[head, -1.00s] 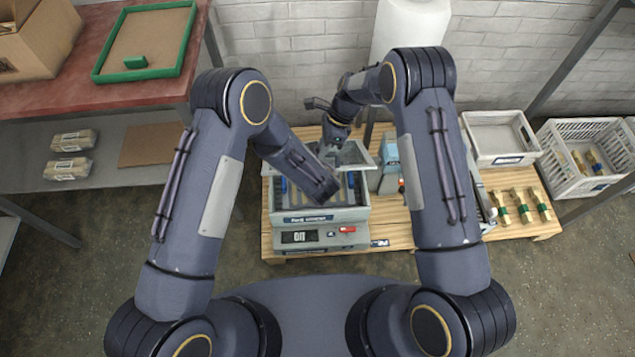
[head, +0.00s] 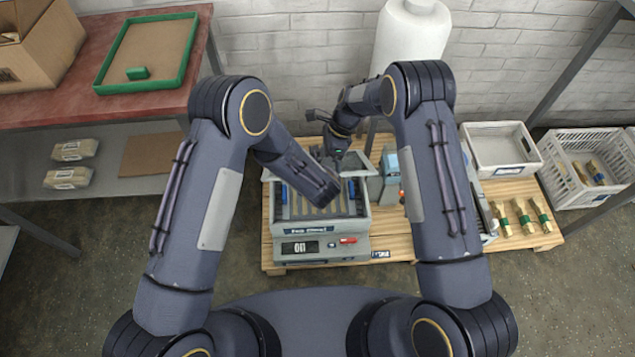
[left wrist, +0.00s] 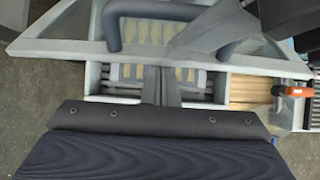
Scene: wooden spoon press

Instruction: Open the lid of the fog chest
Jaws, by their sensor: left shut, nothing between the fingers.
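The fog chest (head: 319,247) is a pale grey box with a numeric display and a red switch. Slats show inside its top, with blue parts at the sides. A pale grey panel, apparently its lid (head: 359,161), stands tilted at the back. The left wrist view shows a pale frame (left wrist: 72,46) with a dark blue bar handle (left wrist: 112,32) and slats behind. My left gripper (left wrist: 163,76) is shut and empty close to this frame; contact is unclear. My left forearm hides it in the head view. My right gripper (head: 334,157) is at the chest's back edge, its fingers unclear.
The chest stands on a wooden pallet (head: 400,243). A blue-grey bottle-like device (head: 391,178) is close on its right. Brass pieces with green bands (head: 522,213), a grey bin (head: 499,150) and a white crate (head: 588,170) are further right. A white roll (head: 410,35) stands behind.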

